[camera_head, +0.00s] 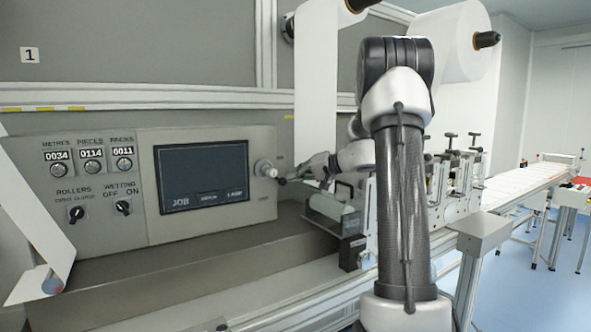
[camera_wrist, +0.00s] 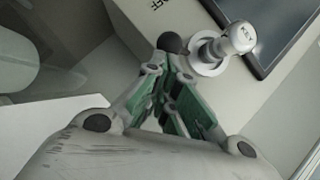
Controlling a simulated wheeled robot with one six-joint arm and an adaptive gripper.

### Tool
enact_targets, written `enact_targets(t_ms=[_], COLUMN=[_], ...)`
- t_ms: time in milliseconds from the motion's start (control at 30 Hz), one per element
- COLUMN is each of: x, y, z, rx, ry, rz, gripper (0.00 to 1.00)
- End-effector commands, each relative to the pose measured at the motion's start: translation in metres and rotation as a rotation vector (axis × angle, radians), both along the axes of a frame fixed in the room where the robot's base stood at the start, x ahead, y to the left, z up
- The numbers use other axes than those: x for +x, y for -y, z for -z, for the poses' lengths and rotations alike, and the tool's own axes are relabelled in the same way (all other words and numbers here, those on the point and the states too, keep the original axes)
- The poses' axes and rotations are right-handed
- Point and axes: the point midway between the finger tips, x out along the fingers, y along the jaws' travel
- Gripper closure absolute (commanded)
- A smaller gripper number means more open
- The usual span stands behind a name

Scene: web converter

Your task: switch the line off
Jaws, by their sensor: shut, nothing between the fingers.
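The grey control panel (camera_head: 215,140) carries a silver round fitting (camera_head: 264,168) at its right end, beside the screen. In the wrist view this silver fitting (camera_wrist: 240,38) has a lettered cylinder standing on a round base; the lettering is too small to read surely. A dark ball (camera_wrist: 172,43) lies just left of its base; whether they join is hard to tell. My gripper (camera_head: 287,180) is shut and empty, close to the right side of the fitting. In the wrist view its fingertips (camera_wrist: 176,56) are at the dark ball; contact cannot be told.
The panel has a dark screen (camera_head: 202,171), a rollers knob (camera_head: 76,213), a wetting knob (camera_head: 123,207) and counters (camera_head: 91,153). White web (camera_head: 316,80) hangs behind my arm. A clear-sided box (camera_head: 335,208) stands below the gripper. A conveyor (camera_head: 525,185) runs off right.

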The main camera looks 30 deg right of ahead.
Motion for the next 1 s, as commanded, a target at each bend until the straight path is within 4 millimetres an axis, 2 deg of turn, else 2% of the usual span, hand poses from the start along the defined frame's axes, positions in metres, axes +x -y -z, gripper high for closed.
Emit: enact_targets(t_ms=[33,500,800,1000], x=[0.0,-0.001,-0.001,-0.001], y=[0.0,-0.019,-0.033,-0.035], z=[0.006,0.041,0.054,0.055], rx=[0.039,0.028,0.027,0.027], ry=[-0.005,-0.004,-0.002,-0.001], rz=[0.001,-0.001,-0.002,-0.001], gripper=[1.0,1.0,1.0,1.0])
